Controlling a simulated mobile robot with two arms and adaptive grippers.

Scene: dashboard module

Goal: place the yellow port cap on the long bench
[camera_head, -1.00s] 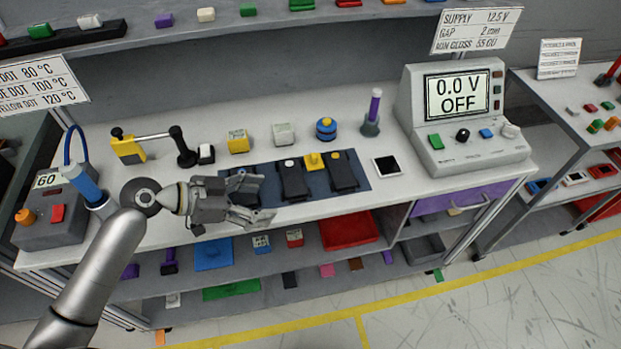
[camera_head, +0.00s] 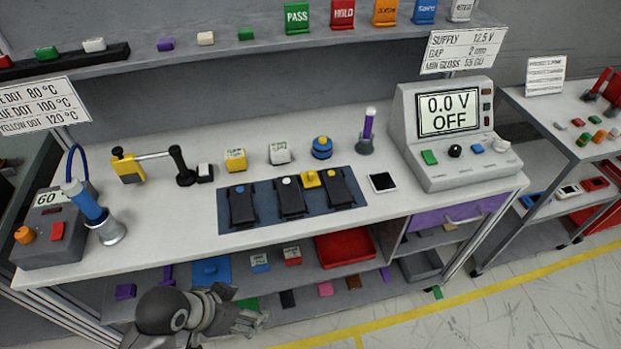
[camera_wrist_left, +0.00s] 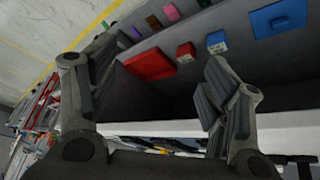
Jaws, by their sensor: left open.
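A small yellow piece (camera_head: 310,179), which looks like the yellow port cap, sits on the dark blue mat (camera_head: 263,222) between two black modules. The mat lies on the pale top of the long bench (camera_head: 178,225). My left gripper (camera_head: 240,308) is open and empty, in front of the bench and low, near the lower shelf. In the left wrist view my left gripper's spread fingers (camera_wrist_left: 155,95) have nothing between them, and the yellow piece cannot be made out there. My right gripper is not in view.
Black modules with blue, white and yellow dots stand on the mat. Behind it are a yellow block (camera_head: 235,160), a white block (camera_head: 279,153) and a blue-yellow knob (camera_head: 322,148). A power supply (camera_head: 455,135) stands right. A red tray (camera_head: 346,247) is on the lower shelf.

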